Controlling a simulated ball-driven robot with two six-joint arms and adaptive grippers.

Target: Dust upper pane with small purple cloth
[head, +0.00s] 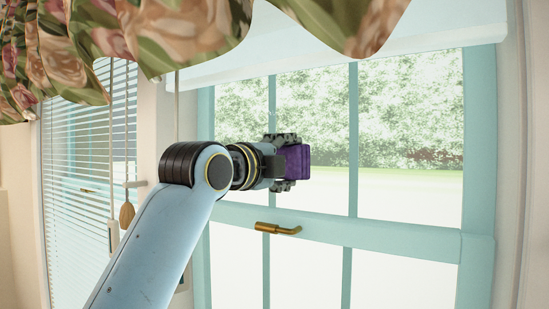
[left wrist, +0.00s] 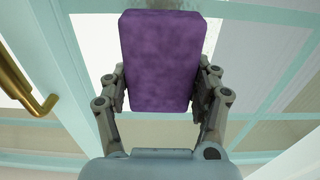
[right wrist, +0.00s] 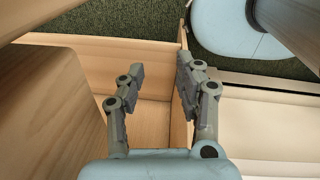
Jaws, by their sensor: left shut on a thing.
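The small purple cloth (head: 297,162) is a folded block held in my left gripper (head: 282,162). The left wrist view shows the cloth (left wrist: 158,60) between both fingers (left wrist: 160,95), which are shut on it. In the head view it is in front of the upper pane (head: 315,130), over the left part of the glass, above the middle rail. I cannot tell whether the cloth touches the glass. My right gripper (right wrist: 156,90) shows only in the right wrist view. Its fingers are apart with nothing between them.
A brass window handle (head: 278,229) sticks out from the teal rail below the left gripper; it also shows in the left wrist view (left wrist: 22,85). A floral valance (head: 170,35) hangs above. A cord with a wooden tassel (head: 127,214) hangs at left. Wooden panels (right wrist: 150,120) surround the right gripper.

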